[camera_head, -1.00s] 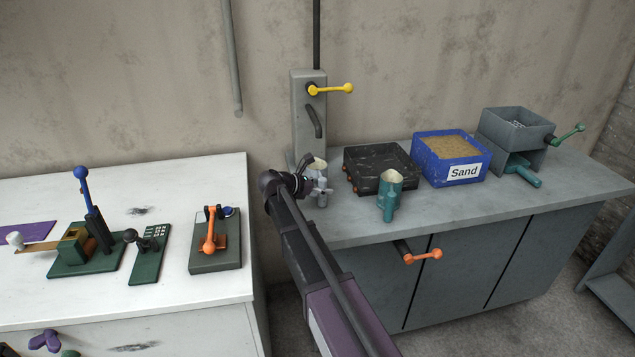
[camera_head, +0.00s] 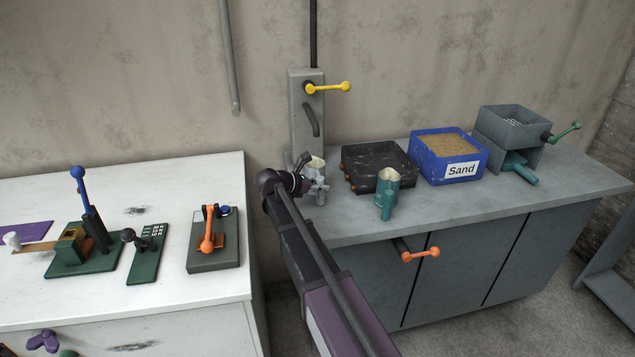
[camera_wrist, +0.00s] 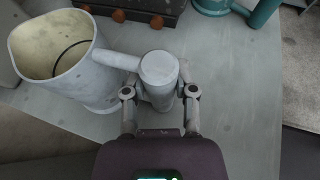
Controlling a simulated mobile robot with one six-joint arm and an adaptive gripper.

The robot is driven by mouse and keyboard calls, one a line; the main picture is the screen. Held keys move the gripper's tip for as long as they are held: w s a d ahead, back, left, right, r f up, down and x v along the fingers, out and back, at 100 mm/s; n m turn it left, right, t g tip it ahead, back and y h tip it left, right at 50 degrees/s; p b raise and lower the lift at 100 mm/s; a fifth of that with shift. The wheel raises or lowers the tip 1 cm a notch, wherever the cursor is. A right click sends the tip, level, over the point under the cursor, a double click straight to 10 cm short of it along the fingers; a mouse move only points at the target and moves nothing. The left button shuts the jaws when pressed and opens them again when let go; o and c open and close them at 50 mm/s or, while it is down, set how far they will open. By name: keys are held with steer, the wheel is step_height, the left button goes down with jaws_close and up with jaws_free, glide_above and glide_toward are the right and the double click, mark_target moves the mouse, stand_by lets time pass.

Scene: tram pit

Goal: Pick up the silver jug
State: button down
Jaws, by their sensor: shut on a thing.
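The silver jug (camera_wrist: 95,72) is pale grey with a cream inside and a thick upright handle. In the wrist view it fills the upper left, with its handle (camera_wrist: 159,70) between the two fingers of my gripper (camera_wrist: 160,92). The fingers are shut on the handle. In the head view the jug (camera_head: 315,168) is upright at the left end of the grey counter, and my gripper (camera_head: 318,187) partly covers it. Its base is mostly hidden there, so I cannot tell whether it touches the counter.
A teal jug (camera_head: 388,187) stands close on the right. Behind are a black hotplate-like box (camera_head: 378,160) with orange knobs, a blue sand box (camera_head: 445,150) and a grey dispenser (camera_head: 307,120) with a yellow lever. The counter's front edge (camera_head: 450,222) runs below.

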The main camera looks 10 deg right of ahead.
steer(key=shift+r, duration=0.1)
step_height(320, 180, up, 4)
steer(key=p, duration=0.3)
steer(key=shift+f+p, duration=0.25)
steer(key=shift+p, duration=0.1)
steer(key=s+r+p, duration=0.1)
steer(key=s, duration=1.5)
steer(key=shift+a, duration=0.25)
steer(key=shift+w+r, duration=0.1)
steer(key=shift+r, duration=0.05)
step_height(320, 180, up, 3)
steer(key=p, duration=0.3)
glide_above(320, 177)
steer(key=s, duration=0.3)
steer(key=shift+s, duration=0.1)
step_height(320, 177, down, 7)
steer(key=b, duration=0.6)
steer(key=shift+r, duration=0.1)
steer(key=shift+f+b, duration=0.6)
steer(key=shift+b, duration=0.25)
